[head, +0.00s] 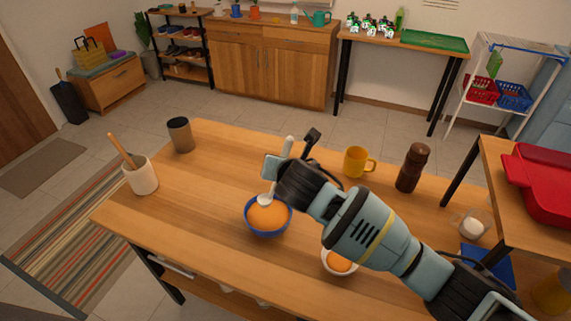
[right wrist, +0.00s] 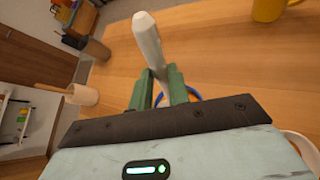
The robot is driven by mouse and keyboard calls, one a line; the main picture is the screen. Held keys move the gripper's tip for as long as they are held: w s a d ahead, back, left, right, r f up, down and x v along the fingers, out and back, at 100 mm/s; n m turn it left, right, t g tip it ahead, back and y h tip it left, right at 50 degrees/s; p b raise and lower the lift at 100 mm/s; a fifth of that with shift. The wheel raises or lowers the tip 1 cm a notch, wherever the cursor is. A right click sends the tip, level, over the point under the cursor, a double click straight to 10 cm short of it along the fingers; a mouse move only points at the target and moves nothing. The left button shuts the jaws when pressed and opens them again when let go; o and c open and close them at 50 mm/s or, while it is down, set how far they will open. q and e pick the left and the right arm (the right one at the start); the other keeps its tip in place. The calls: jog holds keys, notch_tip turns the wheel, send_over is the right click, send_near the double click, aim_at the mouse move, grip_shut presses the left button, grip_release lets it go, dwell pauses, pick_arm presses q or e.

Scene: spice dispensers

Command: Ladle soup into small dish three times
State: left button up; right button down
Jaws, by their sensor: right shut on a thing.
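A blue bowl (head: 247,224) of orange soup stands near the table's middle. My right gripper (head: 275,170) is above its far rim, shut on the handle of a white ladle (head: 265,200). The ladle's head is at the soup in the bowl; how deep it sits is hard to tell. In the right wrist view the fingers (right wrist: 160,88) close around the handle (right wrist: 148,40), and a bit of the blue rim (right wrist: 194,93) shows behind. The small white dish (head: 327,267), with orange soup in it, stands right and nearer, partly hidden by my right arm. My left gripper is out of view.
A white crock with a wooden utensil (head: 142,177) and a dark cup (head: 180,135) stand at the left. A yellow mug (head: 356,161), a brown pepper mill (head: 411,168) and a glass jar (head: 472,224) stand at the right. The table's left-centre is clear.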

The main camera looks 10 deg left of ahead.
jog(key=s+d+r+m+h, duration=0.1)
jog(key=s+d, duration=0.2)
jog(key=d, duration=0.6)
jog(key=s+d+m+h, duration=0.1)
jog(key=s+d, duration=0.2)
jog(key=d, duration=0.6)
jog(key=s+d+r+m+h, duration=0.1)
jog(key=s+d, duration=0.2)
jog(key=d, duration=0.6)
jog(key=shift+s+r, duration=0.35)
jog(key=shift+s+d, duration=0.1)
jog(key=shift+d, duration=0.05)
